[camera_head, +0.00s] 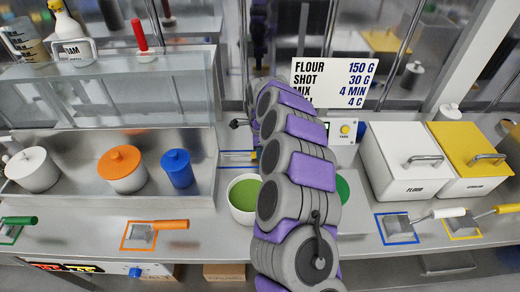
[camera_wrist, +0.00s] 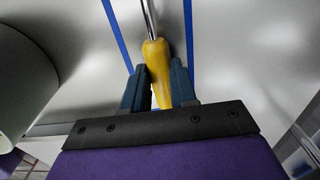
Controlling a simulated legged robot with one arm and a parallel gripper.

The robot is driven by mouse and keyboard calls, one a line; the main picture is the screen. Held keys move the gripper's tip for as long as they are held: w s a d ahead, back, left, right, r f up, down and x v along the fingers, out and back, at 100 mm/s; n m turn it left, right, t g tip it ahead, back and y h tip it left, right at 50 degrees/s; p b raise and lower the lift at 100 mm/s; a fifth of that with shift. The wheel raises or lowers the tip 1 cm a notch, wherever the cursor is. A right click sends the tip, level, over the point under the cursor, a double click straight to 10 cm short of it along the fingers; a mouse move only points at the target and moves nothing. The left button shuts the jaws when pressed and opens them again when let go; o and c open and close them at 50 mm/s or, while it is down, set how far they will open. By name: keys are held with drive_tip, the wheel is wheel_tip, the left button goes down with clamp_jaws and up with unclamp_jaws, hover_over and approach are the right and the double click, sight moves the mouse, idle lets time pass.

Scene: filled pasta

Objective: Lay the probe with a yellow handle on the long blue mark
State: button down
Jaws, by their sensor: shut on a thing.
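In the wrist view, my gripper (camera_wrist: 157,82) is shut on the yellow handle of the probe (camera_wrist: 156,62), one dark blue finger on each side. The probe's thin metal shaft points away, toward the top of the picture. The long blue mark (camera_wrist: 116,36) shows as two blue lines on the steel surface, one on each side of the probe. The probe lies between these lines in the picture; I cannot tell whether it touches the surface. In the head view, part of the blue mark (camera_head: 231,151) shows left of my arm, which hides my gripper.
A bowl of green filling (camera_head: 243,196) stands close in front of the mark, left of my arm. A blue canister (camera_head: 178,170) is further left. A white flour bin (camera_head: 405,165) stands at right. Scrapers lie on orange, blue and yellow outlines along the counter's front.

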drive_tip(key=c, duration=0.8)
unclamp_jaws()
drive_tip(key=shift+o, duration=0.3)
drive_tip(key=o, duration=0.7)
drive_tip(key=shift+r+p, duration=1.5)
drive_tip(key=shift+r, duration=2.5)
